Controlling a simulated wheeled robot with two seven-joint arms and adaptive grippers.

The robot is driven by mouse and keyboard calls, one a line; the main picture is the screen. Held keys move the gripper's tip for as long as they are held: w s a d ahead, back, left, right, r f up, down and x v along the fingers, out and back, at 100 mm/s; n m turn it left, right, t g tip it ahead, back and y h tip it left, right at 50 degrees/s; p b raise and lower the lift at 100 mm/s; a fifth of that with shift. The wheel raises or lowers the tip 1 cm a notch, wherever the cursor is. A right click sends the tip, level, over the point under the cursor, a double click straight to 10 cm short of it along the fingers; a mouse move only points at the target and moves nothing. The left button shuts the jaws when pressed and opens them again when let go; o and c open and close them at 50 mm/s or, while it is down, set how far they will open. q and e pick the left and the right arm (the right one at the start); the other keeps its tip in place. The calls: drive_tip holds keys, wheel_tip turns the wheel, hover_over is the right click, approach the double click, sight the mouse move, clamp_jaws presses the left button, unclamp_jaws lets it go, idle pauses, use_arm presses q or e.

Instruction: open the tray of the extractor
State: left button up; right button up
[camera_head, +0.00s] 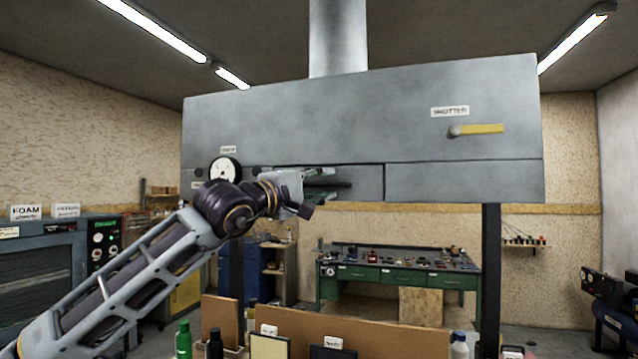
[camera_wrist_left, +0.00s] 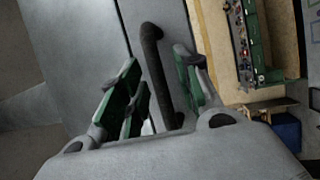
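The extractor (camera_head: 300,115) is a large grey hood hanging across the head view. Its tray (camera_head: 367,180) is the panel low on the front, which looks about flush with the hood; a dark line runs along its top edge. My left gripper (camera_head: 322,187) is at the tray front and covers part of it. In the left wrist view, the tray's black bar handle (camera_wrist_left: 158,75) lies between the green-padded fingers of my left gripper (camera_wrist_left: 160,90). The fingers are spread, with visible gaps on both sides of the handle. My right gripper is not in view.
A yellow shutter lever (camera_head: 482,129) sits on the hood's upper right, and a round gauge (camera_head: 224,171) on its left. A dark post (camera_head: 490,270) stands below. A brown board (camera_head: 375,333) with bottles is in front; a green workbench (camera_head: 400,280) is behind.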

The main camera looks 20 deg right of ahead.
use_arm(q)
clamp_jaws()
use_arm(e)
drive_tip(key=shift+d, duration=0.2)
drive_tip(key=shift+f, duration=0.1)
